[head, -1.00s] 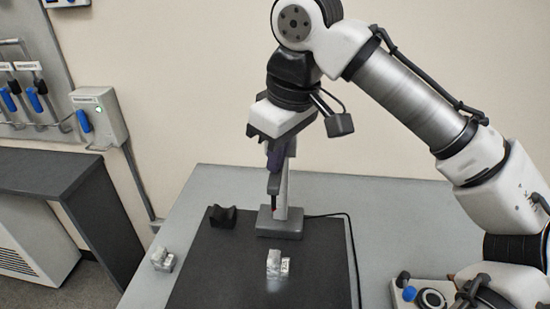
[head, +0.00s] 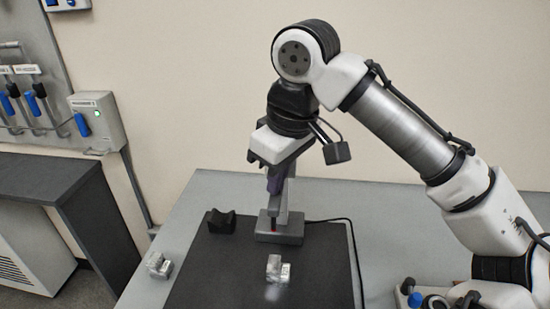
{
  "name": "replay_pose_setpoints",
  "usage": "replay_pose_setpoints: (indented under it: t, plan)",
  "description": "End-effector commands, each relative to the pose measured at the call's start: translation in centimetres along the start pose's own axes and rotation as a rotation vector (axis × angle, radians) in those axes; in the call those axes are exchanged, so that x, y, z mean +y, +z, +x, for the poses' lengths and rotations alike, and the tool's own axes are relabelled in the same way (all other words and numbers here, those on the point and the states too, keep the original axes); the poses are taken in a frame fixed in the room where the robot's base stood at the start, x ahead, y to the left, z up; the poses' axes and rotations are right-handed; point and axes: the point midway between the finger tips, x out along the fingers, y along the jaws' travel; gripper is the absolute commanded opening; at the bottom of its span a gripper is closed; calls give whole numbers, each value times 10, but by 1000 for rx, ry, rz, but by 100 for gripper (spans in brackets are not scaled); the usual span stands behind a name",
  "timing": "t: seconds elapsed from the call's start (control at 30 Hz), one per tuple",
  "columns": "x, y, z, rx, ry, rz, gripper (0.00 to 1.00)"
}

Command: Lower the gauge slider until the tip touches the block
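The gauge stands on a grey base (head: 279,232) at the back of the dark mat, with a light upright post (head: 291,193). A shiny metal block (head: 278,269) sits on the mat in front of the gauge. I cannot tell from here whether the tip touches anything. My gripper (head: 270,166) points down at the top of the slider. Its fingers are mostly hidden, so I cannot tell if they are closed on it.
A black V-shaped block (head: 221,221) stands left of the gauge on the dark mat (head: 215,275). Another metal block (head: 158,265) lies on the grey table (head: 190,222) at left. A black cable runs right of the base. A control panel (head: 430,299) is at lower right.

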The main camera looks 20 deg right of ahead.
Motion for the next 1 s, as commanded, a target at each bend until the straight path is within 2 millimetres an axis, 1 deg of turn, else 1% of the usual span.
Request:
replay_pose_setpoints:
  t: [0.03, 1.0]
  plan:
    - [0, 1, 4, 0, -1, 0, 0]
    - [0, 9, 47, 0, -2, -1, 0]
